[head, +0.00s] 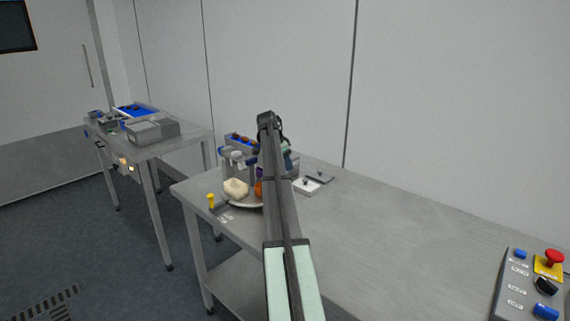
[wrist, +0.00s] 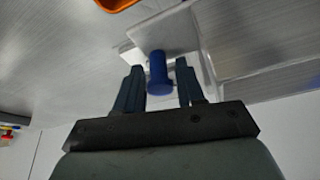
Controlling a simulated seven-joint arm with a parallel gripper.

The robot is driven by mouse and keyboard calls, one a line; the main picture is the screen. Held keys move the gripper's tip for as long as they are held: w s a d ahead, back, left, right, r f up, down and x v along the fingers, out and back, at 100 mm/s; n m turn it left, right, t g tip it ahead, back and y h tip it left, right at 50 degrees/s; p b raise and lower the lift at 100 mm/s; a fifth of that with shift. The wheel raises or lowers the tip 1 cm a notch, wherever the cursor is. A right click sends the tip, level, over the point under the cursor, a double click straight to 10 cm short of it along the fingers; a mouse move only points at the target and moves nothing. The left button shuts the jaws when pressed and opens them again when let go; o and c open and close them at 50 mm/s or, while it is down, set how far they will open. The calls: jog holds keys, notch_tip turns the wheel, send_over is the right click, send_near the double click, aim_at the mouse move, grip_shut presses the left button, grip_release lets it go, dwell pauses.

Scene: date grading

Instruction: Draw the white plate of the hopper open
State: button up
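In the wrist view my gripper (wrist: 158,66) is open. Its two dark fingers stand on either side of a blue knob (wrist: 158,75), with a gap showing on each side. The knob sticks out from a white plate (wrist: 178,32), which I take to be the hopper's plate. In the head view my arm covers much of the hopper area. A blue-edged bin holding dark and orange pieces (head: 238,139) shows left of the arm. My gripper (head: 283,135) is at the far end of the arm there, its fingers mostly hidden.
A round dish (head: 246,204) with a pale block (head: 236,188) sits left of my arm, near a yellow peg (head: 211,201). Small white and grey plates (head: 306,186) lie to the right. A control box (head: 530,285) stands at the lower right. The bench (head: 400,235) between is clear.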

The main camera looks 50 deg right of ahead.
grip_shut()
dwell(0.3)
jog(key=s, duration=0.9)
jog(key=shift+o, duration=0.8)
grip_release()
